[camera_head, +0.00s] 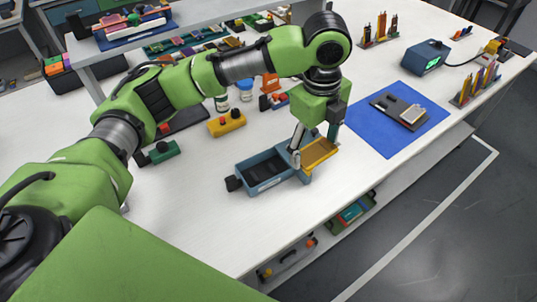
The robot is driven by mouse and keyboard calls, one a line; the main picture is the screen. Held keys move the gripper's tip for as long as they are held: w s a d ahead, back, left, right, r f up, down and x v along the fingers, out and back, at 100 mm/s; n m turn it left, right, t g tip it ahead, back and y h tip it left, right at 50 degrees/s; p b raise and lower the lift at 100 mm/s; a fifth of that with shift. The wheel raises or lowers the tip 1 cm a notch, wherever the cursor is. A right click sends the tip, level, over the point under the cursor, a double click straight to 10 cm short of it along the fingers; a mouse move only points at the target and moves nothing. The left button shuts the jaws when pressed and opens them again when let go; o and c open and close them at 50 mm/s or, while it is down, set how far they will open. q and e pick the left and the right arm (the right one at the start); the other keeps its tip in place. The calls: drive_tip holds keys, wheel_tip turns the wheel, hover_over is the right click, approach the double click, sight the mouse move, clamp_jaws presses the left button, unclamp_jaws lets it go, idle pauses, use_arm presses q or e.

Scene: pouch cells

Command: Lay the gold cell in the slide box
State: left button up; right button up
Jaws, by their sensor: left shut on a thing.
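The gold cell (320,155) is a flat yellow-gold piece at the right end of the slide box, just under my left gripper (313,152). My left gripper points down and is shut on the gold cell. The slide box (243,171) is a blue-grey open tray with a dark inside and a black knob at its left end. The cell overlaps the box's right end in the picture; I cannot tell whether they touch. My right gripper is not in view.
A blue mat (372,138) with a dark fixture (385,104) lies to the right. A yellow block (227,123) and a green block (163,151) stand behind the box. A raised shelf (180,25) is at the back left. The white table (220,225) is clear in front.

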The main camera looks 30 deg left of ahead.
use_arm(q)
drive_tip(key=shift+w+a+r, duration=0.15)
drive_tip(key=shift+w, duration=0.05)
drive_tip(key=a+f+p, duration=0.1)
drive_tip(key=a+f, duration=0.3)
drive_tip(key=a+f+p, duration=0.1)
drive_tip(key=a+f, duration=0.3)
drive_tip(key=a, duration=0.1)
drive_tip(key=s+a+f+p, duration=0.1)
drive_tip(key=a+f, duration=0.3)
drive_tip(key=shift+a, duration=0.25)
drive_tip(key=shift+f+m, duration=0.3)
drive_tip(key=shift+f, duration=0.2)
